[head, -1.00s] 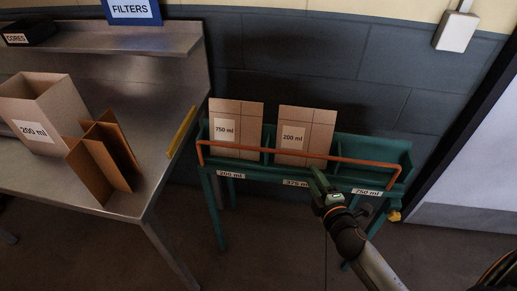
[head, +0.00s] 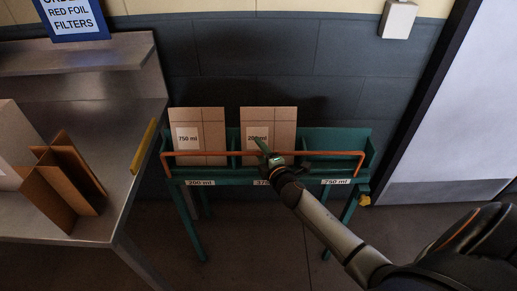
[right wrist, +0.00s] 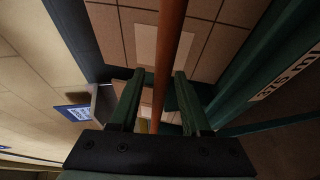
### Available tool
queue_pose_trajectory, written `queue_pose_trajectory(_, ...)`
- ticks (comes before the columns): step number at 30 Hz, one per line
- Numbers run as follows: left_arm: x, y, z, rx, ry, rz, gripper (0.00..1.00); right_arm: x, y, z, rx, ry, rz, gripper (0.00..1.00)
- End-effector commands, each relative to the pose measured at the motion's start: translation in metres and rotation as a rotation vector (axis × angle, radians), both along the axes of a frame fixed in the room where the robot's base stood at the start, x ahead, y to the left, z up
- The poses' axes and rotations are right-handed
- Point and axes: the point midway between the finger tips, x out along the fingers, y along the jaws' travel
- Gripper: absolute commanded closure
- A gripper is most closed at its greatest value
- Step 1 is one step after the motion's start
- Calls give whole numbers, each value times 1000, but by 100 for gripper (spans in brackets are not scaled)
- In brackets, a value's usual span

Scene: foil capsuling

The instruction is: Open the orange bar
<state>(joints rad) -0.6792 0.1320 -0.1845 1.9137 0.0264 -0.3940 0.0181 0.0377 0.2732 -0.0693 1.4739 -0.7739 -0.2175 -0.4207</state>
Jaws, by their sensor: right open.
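The orange bar (head: 215,153) runs level across the front of the green rack (head: 225,177), with bent ends at both sides. My right gripper (head: 262,148) is at the middle of the bar, in front of the carton labelled 200 ml. In the right wrist view the orange bar (right wrist: 170,45) passes between the two open fingers of the right gripper (right wrist: 158,95). The fingers stand apart from each other, and I cannot tell whether either touches the bar. My left gripper is not in view.
Behind the bar stand a 750 ml carton (head: 211,128) and a 200 ml carton (head: 283,118); the right compartment looks empty. A steel table (head: 110,190) with brown dividers (head: 65,190) is at left. A yellow knob (head: 364,200) sits at the rack's right.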

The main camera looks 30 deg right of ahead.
Motion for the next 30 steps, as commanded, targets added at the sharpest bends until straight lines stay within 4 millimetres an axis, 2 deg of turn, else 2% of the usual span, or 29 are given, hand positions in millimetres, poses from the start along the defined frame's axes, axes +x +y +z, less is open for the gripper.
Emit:
queue_pose_trajectory(4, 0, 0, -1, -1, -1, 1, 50, 10, -1, -1, 1, -1, 1, 53)
queue_pose_trajectory(14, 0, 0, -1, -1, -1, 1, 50, 11, -1, -2, 1, 0, 1, 53)
queue_pose_trajectory(26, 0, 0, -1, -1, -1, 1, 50, 11, -1, -2, 1, 0, 1, 98)
queue_pose_trajectory(30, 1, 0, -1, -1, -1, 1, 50, 11, -1, -2, 1, 0, 1, 100)
